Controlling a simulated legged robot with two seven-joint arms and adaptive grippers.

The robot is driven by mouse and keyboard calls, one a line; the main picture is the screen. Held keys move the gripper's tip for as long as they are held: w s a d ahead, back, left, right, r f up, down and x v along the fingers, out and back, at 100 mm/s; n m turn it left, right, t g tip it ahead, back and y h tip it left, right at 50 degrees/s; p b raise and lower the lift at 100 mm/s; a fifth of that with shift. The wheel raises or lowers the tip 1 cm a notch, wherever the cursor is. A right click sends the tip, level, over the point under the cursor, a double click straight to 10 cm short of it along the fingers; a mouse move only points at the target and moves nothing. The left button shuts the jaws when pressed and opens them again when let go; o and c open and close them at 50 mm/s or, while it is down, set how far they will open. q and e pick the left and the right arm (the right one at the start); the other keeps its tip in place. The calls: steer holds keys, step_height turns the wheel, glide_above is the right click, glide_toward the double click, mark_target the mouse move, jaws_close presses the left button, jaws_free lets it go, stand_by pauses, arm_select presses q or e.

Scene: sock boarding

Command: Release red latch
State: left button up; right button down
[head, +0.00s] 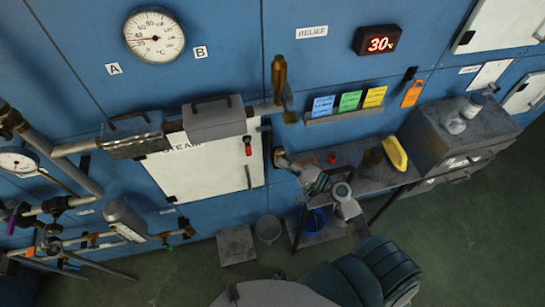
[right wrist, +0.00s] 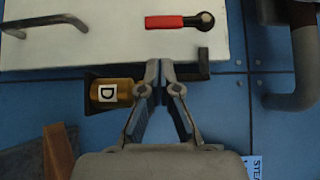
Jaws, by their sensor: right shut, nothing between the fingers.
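The red latch (head: 248,146) is a small red-handled lever with a dark pivot end, on the right side of the white steam panel (head: 195,180). In the right wrist view the red latch (right wrist: 165,21) lies across the picture above my fingertips, with a clear gap between. My right gripper (right wrist: 160,70) is shut and empty, its tips in front of the panel's edge beside a dark bracket (right wrist: 197,70). In the head view my right gripper (head: 284,160) is small and partly hidden, right of the panel. My left gripper is not in view.
A brass cylinder (right wrist: 117,92) labelled D sits close beside my fingers. A grey bar handle (right wrist: 45,22) is on the panel, and a thick grey pipe (right wrist: 306,65) runs at the right. A bench (head: 350,178) with a yellow object (head: 395,153) stands right of the panel.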

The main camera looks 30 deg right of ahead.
mark_target(248, 146)
steer(key=p+x, duration=0.2)
steer(key=x, duration=0.7)
steer(key=shift+a, duration=0.1)
